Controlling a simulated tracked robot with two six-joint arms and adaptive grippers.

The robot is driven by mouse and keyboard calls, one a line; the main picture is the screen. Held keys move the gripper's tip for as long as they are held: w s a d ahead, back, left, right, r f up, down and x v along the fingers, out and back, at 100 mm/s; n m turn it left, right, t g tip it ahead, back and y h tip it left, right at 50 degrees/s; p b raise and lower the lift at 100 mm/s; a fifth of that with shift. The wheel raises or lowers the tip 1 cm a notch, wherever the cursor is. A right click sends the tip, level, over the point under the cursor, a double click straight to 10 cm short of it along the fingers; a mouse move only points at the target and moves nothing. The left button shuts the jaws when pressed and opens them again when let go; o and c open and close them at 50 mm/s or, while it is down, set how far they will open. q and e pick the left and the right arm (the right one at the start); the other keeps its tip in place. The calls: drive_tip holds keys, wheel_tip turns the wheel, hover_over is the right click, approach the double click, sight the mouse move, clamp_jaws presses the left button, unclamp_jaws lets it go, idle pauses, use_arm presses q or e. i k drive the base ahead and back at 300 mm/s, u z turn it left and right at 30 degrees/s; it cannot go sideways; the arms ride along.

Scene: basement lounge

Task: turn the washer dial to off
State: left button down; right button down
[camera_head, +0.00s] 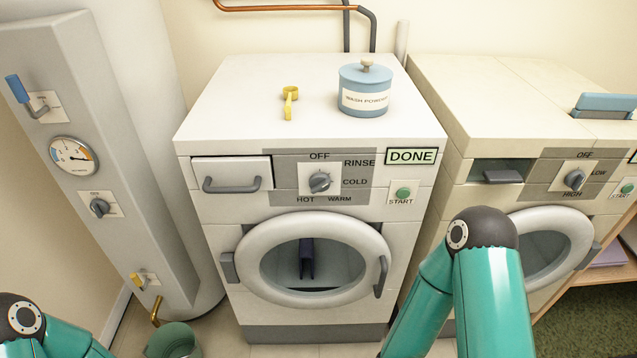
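The washer (222,225) is the white front-loading machine in the middle of the head view. Its grey dial (320,181) sits on a pale plate, ringed by the words OFF at top, RINSE, COLD, WARM and HOT. The dial's exact pointing is too small to tell for sure. A DONE sign (410,156) shows at the panel's upper right, above a green START button (403,193). The round door (262,235) looks shut, with a dark item behind its glass. Only green links of my two arms show, at the lower left and lower right; both grippers are out of view.
A blue wash powder jar (364,95) and a yellow scoop (290,101) stand on the washer top. A second machine (480,90) with its own dial (574,179) is at right. A grey boiler (110,120) is at left. A green bucket (173,340) is on the floor.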

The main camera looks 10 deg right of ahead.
sight(320, 182)
drive_tip(key=u, duration=2)
drive_tip(key=i, duration=0.1)
drive_tip(key=z, duration=3.1)
drive_tip(key=k, duration=1.05)
drive_tip(key=u, duration=1.15)
drive_tip(key=i, duration=1.05)
drive_tip(key=z, duration=0.05)
